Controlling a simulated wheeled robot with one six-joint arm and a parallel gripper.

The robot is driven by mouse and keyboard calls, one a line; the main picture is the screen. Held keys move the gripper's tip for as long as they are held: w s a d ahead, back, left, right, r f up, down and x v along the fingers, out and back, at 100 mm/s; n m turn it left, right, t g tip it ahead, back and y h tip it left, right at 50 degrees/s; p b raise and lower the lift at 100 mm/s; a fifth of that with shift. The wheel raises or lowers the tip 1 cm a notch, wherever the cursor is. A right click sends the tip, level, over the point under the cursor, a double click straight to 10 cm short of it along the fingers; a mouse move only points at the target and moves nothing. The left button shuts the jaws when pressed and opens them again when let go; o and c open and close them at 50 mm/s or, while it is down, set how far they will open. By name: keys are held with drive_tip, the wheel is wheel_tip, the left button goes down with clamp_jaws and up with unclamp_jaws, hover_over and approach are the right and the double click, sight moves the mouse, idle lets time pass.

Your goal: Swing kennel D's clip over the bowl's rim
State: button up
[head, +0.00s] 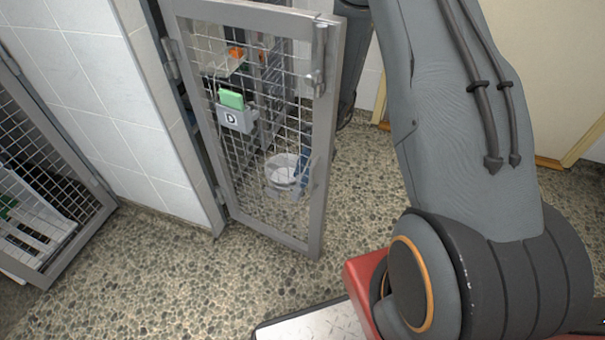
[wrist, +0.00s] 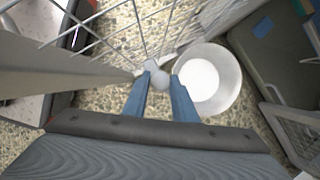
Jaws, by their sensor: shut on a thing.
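Kennel D's mesh door (head: 318,130) stands swung out in the head view, with a "D" plate (head: 236,118) and a green card on it. The pale round bowl (head: 284,178) shows through the lower mesh. In the wrist view the bowl (wrist: 208,78) is just right of my fingers, its inside looking empty. My gripper (wrist: 160,92) has blue fingers closed on a small pale grey knob, which appears to be the clip (wrist: 159,77). A grey piece runs by the knob toward the bowl's rim; I cannot tell whether it lies over it. In the head view the mesh partly hides my fingers.
The door's mesh and grey frame (wrist: 60,78) lie close on the left in the wrist view. A grey-green panel (wrist: 275,60) with a blue patch is at the right. Another mesh door (head: 60,190) stands at the far left. Pebbled floor (head: 160,275) is open in front.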

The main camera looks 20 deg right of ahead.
drive_tip(key=n+g+p, duration=0.1)
drive_tip(key=n, duration=0.1)
drive_tip(key=shift+w+n+p, duration=0.1)
drive_tip(key=shift+n+p, duration=0.25)
drive_tip(key=shift+n, duration=0.05)
drive_tip(key=shift+w+a+n+g+h+p, duration=0.1)
drive_tip(key=shift+n+g+h+p, duration=0.4)
drive_tip(key=shift+n, duration=0.9)
drive_tip(key=o, duration=1)
drive_tip(key=shift+o, duration=0.2)
drive_tip(key=v, duration=0.7)
drive_tip(key=shift+r+p, duration=0.35)
drive_tip(key=shift+p, duration=0.05)
drive_tip(key=shift+w, duration=0.15)
